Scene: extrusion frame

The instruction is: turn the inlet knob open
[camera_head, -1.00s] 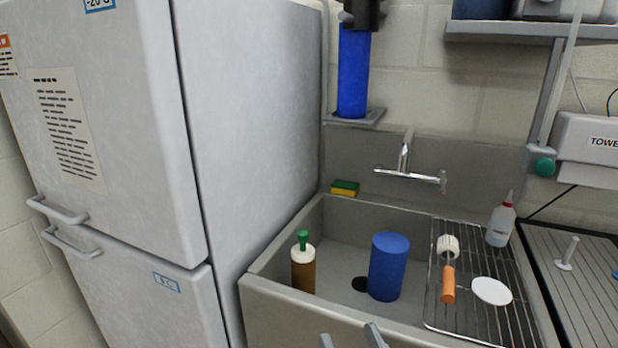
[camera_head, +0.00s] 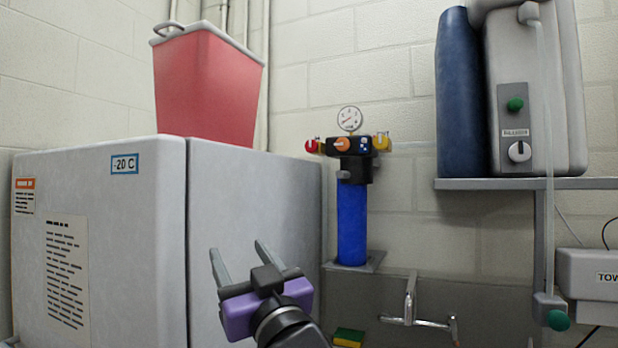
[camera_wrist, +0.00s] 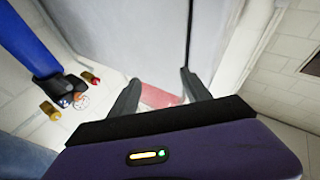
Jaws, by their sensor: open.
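The filter unit (camera_head: 353,205) has a blue cylinder, a black head and a gauge, and is at the wall in the middle of the head view. A red knob (camera_head: 312,146) is on its left, a yellow knob (camera_head: 382,142) on its right, and an orange dial on its front. I cannot read which is the inlet. In the wrist view the red knob (camera_wrist: 91,77) and yellow knob (camera_wrist: 50,111) show at the left. My gripper (camera_head: 240,252) is open and empty, in front of the fridge, left of and lower than the knobs, apart from them.
The fridge-freezer (camera_head: 100,240) fills the left, with a red bin (camera_head: 208,85) on top. A shelf (camera_head: 515,184) at right holds a blue cylinder and a grey device. A faucet (camera_head: 410,305) and sponge (camera_head: 348,337) are below the filter. Open air lies before the unit.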

